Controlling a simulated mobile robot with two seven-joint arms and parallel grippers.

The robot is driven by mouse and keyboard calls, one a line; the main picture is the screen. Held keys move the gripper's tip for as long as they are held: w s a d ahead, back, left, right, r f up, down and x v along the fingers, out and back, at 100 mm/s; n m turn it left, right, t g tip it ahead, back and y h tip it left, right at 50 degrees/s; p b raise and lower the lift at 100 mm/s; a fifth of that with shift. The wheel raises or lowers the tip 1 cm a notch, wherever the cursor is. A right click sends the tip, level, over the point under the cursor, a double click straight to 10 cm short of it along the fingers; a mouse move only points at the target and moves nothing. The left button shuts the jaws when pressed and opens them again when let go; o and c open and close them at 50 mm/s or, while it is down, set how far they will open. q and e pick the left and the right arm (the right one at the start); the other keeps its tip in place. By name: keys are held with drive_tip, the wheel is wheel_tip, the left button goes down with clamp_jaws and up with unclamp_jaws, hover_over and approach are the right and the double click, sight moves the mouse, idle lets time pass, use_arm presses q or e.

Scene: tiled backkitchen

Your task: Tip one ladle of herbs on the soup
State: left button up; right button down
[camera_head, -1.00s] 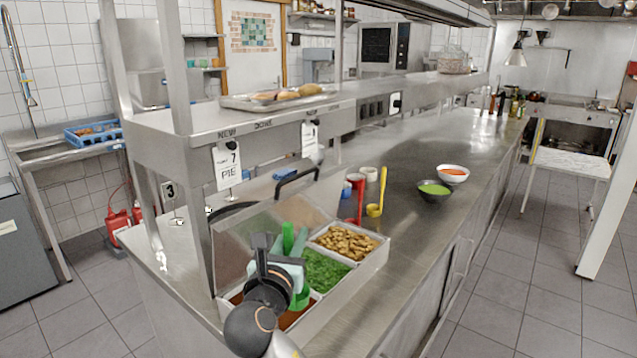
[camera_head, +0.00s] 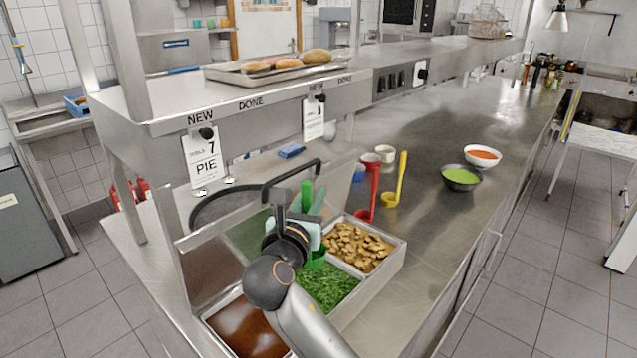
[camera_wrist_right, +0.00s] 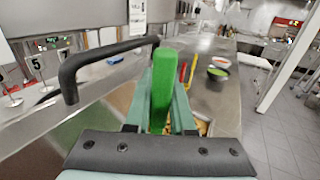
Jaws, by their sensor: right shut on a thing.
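My right gripper (camera_head: 300,225) is shut on the green ladle (camera_head: 315,258), above the herb compartment. In the right wrist view the ladle's green handle (camera_wrist_right: 163,88) stands upright between the fingers. The ladle's bowl hangs just over the chopped green herbs (camera_head: 328,286); its contents cannot be seen. A dark bowl of green soup (camera_head: 461,177) and a white bowl of orange soup (camera_head: 483,157) stand farther back on the counter. My left gripper is not in view.
The container has a brown sauce compartment (camera_head: 244,322), a compartment of brown chunks (camera_head: 357,245), and a raised lid with a black handle (camera_head: 290,174). Red (camera_head: 370,195) and yellow (camera_head: 398,180) ladles stand behind it. An overhead shelf (camera_head: 240,105) runs along the left. Counter between container and bowls is mostly clear.

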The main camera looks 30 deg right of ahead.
drive_tip(key=f+b, duration=0.5)
drive_tip(key=shift+w+d, duration=0.35)
drive_tip(key=shift+f, duration=0.35)
use_arm(q)
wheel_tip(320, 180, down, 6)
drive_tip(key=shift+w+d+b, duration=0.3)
drive_tip(key=shift+b, duration=0.15)
use_arm(e)
drive_tip(key=shift+f, duration=2.65)
